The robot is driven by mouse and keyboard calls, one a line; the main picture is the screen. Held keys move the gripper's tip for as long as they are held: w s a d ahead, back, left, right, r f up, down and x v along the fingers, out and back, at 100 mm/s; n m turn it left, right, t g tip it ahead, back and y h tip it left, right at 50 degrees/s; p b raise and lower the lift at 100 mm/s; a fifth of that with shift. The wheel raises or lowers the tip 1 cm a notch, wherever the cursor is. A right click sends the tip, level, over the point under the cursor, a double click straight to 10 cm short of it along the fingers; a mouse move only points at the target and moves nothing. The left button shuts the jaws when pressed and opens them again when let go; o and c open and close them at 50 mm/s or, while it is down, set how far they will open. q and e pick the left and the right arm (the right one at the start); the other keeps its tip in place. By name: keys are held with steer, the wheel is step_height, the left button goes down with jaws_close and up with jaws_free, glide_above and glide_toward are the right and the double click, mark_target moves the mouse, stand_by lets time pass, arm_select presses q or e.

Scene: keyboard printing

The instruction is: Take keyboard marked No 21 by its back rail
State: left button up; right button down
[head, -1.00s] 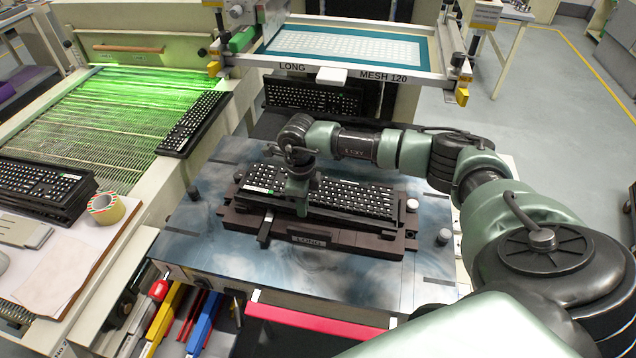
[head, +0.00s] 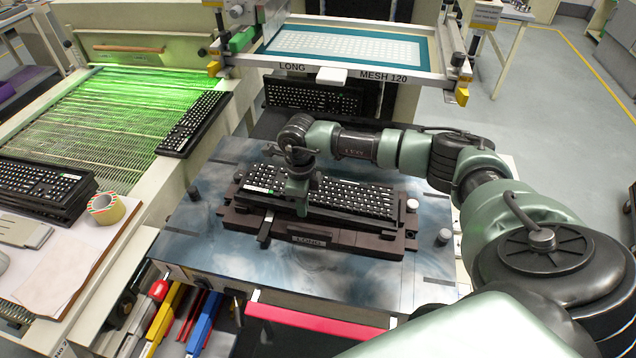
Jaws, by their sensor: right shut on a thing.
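A black keyboard (head: 358,197) with pale keys sits in the brown fixture labelled LONG (head: 335,237) on the blue-grey metal table. Any number on it is too small to read. My right gripper (head: 298,187) comes down over the left part of this keyboard and is shut on it. The wrist and gripper body hide the grip point and some of the keys. My left gripper does not show.
A printing screen marked LONG, MESH 120 (head: 345,47) hangs behind the table. At left, a keyboard (head: 193,123) lies by the green-lit conveyor (head: 85,120), and stacked keyboards (head: 45,185) sit near a tape roll (head: 106,208).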

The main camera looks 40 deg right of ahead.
steer(key=shift+w, duration=0.1)
steer(key=shift+r, duration=0.5)
step_height(320, 180, up, 19)
steer(key=b, duration=0.5)
steer(key=shift+b, duration=0.3)
stand_by(1.2)
